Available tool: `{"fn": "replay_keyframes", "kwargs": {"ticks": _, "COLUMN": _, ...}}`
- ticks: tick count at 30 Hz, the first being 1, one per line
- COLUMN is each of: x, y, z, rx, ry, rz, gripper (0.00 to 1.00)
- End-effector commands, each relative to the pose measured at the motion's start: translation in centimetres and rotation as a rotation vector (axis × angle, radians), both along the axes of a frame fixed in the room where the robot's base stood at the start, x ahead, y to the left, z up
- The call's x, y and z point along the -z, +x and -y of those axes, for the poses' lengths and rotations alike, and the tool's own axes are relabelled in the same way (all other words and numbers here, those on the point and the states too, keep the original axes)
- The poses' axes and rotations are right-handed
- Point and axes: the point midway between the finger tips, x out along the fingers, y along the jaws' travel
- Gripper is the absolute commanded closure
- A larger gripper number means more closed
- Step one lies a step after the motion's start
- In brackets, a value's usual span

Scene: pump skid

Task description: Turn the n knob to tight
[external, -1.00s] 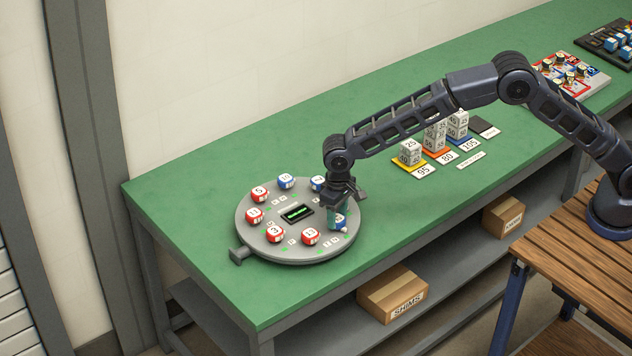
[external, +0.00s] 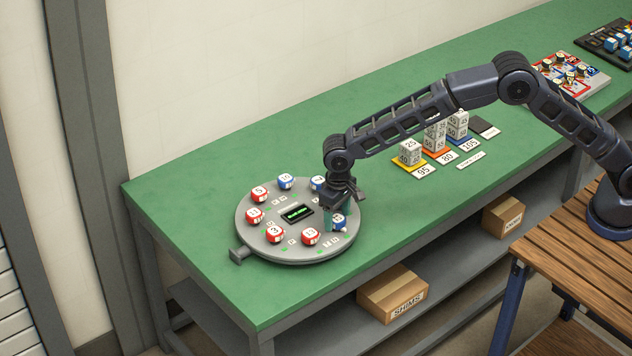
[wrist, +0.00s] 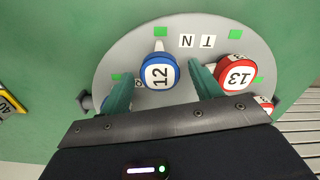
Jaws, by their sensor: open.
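A round grey plate (external: 266,238) on the green bench carries a ring of red and blue numbered knobs. In the wrist view, the blue knob 12 (wrist: 158,71), with a white face, lies between the two green fingers of my gripper (wrist: 163,85). The gripper is open, with a finger on each side of the knob; I cannot tell whether they touch it. In the external view, my gripper (external: 342,212) is above this blue knob (external: 339,222) at the plate's right edge. Letter tiles, one reading N (wrist: 208,41), lie beside the knob.
The red knob 13 (wrist: 236,74) sits close beside the right finger in the wrist view. A small display (external: 297,213) with green text is at the plate's centre. Stacked numbered weights (external: 435,137) stand farther back right.

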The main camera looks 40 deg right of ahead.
Motion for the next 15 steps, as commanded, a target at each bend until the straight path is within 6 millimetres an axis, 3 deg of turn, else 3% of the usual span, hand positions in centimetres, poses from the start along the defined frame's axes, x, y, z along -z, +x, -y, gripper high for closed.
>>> {"fn": "replay_keyframes", "kwargs": {"ticks": 8, "x": -1.7, "y": 0.0, "z": 0.0, "rx": 0.000, "ry": 0.001, "rz": 0.001, "gripper": 0.36}}
{"fn": "replay_keyframes", "kwargs": {"ticks": 15, "x": -6.0, "y": 0.1, "z": 0.0, "rx": 0.001, "ry": 0.002, "rz": 0.001, "gripper": 0.36}}
